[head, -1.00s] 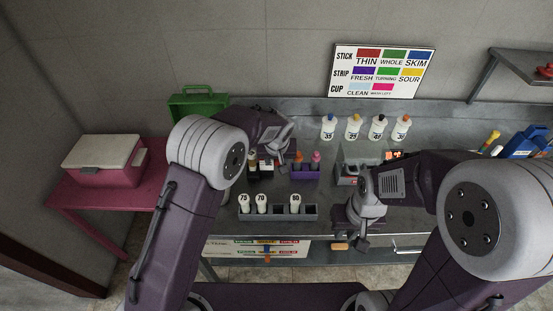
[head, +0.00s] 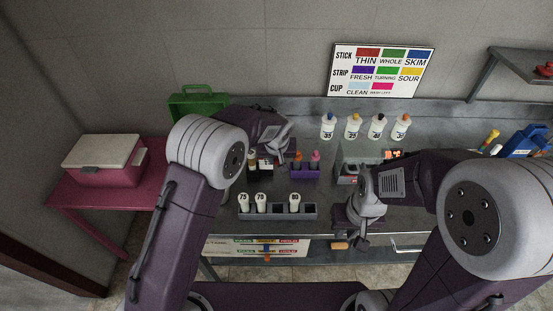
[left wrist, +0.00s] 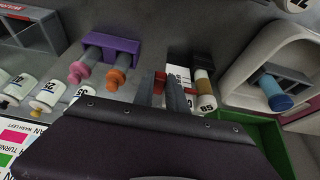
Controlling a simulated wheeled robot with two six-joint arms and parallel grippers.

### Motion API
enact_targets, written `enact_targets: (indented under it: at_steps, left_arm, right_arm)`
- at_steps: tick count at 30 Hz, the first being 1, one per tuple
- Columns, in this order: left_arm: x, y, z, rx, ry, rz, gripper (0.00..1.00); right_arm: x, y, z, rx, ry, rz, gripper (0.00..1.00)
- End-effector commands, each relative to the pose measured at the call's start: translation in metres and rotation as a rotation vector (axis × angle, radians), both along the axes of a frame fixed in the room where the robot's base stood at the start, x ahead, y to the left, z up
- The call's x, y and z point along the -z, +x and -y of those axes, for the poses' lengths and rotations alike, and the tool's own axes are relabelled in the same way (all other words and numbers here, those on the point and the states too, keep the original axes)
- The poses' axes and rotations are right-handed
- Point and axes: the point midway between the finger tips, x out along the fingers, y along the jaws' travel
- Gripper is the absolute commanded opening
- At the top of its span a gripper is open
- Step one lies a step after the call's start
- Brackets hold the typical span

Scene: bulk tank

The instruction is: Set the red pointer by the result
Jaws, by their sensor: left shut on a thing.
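In the left wrist view, a small red piece (left wrist: 160,85), likely the red pointer, sits between the fingertips of my left gripper (left wrist: 160,92), which is shut on it. Beside it stands a white card with a red mark (left wrist: 183,82) on a dark holder. In the head view my left gripper (head: 279,150) is over the bench behind the vial rack, and its fingers partly hide what it grips. My right gripper (head: 356,226) hangs near the bench's front edge, away from the pointer; its jaw opening is unclear.
A vial marked 85 (left wrist: 203,92) stands close beside the gripped piece. A purple block (head: 304,171) holds orange and pink sticks. A grey rack (head: 278,212) holds three vials. Several bottles stand at the back below a colour chart (head: 381,71). A labelled front panel (head: 220,246) is below.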

Motion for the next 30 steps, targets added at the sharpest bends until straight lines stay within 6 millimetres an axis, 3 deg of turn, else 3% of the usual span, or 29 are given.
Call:
enact_targets:
  at_steps: [23, 30]
  left_arm:
    - [0.0, 0.001, 0.0, 0.001, -0.002, 0.004, 0.0]
    - [0.033, 0.001, 0.0, 0.001, -0.002, 0.004, 0.0]
  right_arm:
    - [0.001, 0.0, 0.0, 0.0, 0.0, 0.0, 0.2]
    - [0.029, 0.0, 0.0, 0.0, 0.0, 0.0, 0.2]
